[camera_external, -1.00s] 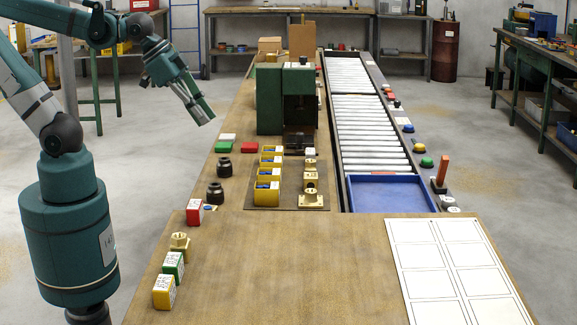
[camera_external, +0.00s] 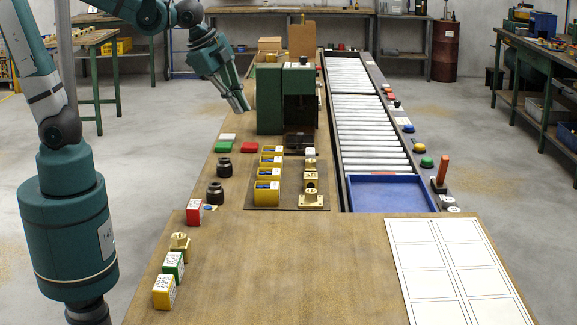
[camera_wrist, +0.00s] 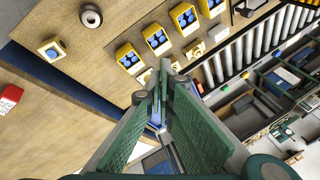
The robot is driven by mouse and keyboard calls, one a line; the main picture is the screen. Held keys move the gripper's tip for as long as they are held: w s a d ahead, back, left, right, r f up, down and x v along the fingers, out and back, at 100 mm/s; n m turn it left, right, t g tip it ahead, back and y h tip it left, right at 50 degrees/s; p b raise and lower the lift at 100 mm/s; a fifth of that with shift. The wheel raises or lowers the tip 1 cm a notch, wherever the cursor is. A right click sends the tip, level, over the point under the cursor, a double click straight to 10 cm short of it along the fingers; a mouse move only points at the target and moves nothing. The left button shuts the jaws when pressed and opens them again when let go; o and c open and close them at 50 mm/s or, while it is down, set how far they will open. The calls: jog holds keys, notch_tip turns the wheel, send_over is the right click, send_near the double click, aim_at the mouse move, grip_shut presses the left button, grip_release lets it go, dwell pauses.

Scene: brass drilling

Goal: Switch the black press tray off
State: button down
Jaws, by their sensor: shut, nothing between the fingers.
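The black press tray (camera_external: 298,142) sits at the front foot of the green press (camera_external: 270,98), in the external view. My gripper (camera_external: 243,105) is shut and empty, in the air just left of the press and above the bench. In the wrist view its fingers (camera_wrist: 160,78) meet near the middle. I cannot make out the tray for sure there.
Yellow bins (camera_external: 267,190) and brass parts (camera_external: 311,200) stand on a board in front of the press. A roller conveyor (camera_external: 368,120) with a blue tray (camera_external: 390,209) runs on the right. The front bench is mostly clear.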

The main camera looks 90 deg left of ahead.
aim_at(300, 136)
jog(key=w+a+f+m+g+y+p, duration=0.1)
jog(key=w+a+f+m, duration=0.4)
jog(key=a, duration=0.5)
jog(key=w+a+f+m+g+y+p, duration=0.1)
jog(key=w+a+f+m+g+p, duration=0.2)
jog(key=w+a+f+m, duration=0.3)
jog(key=shift+w+a+f+g+y+p, duration=0.35)
jog(key=shift+w+a+f+p, duration=0.25)
jog(key=shift+w+a+f, duration=1.45)
jog(key=shift+w+a+r, duration=0.35)
jog(key=shift+w+a, duration=0.05)
jog(key=shift+a, duration=0.1)
jog(key=b+x, duration=0.1)
jog(key=x, duration=0.8)
jog(key=shift+f, duration=0.15)
jog(key=a, duration=0.2)
jog(key=shift+a+f+b, duration=0.25)
jog(key=shift+a+b, duration=0.05)
jog(key=shift+b, duration=0.1)
jog(key=shift+a, duration=0.75)
